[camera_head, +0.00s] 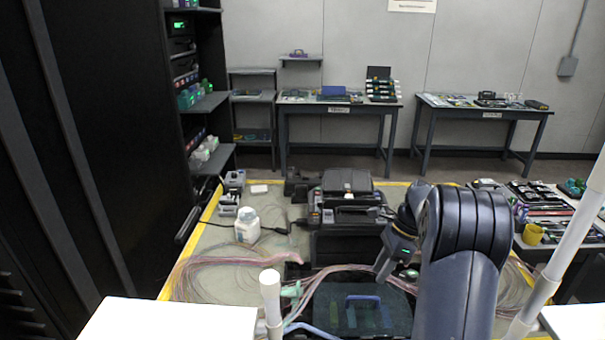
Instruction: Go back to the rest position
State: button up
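My dark arm rises at the right of the work table (210,245) and bends over it. My gripper (383,271) points down at the middle right, below a wrist part with a small green light. It is small and partly merged with the dark background, so its opening and anything in it cannot be made out. The black fusion splicer (345,190) stands just behind and left of it on the table. Bundles of thin fibres (225,265) run across the table to the left and below the gripper.
A white bottle (247,226) stands left of the splicer. A dark case with a blue handle (350,312) lies at the front. A tall black rack (110,130) fills the left. A side bench with a yellow cup (532,234) is at right. Two benches (335,108) line the back wall.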

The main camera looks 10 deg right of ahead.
aim_at(365, 297)
jog(key=x, duration=1)
jog(key=shift+a+f+p, duration=0.1)
jog(key=shift+p, duration=0.25)
jog(key=shift+r, duration=2)
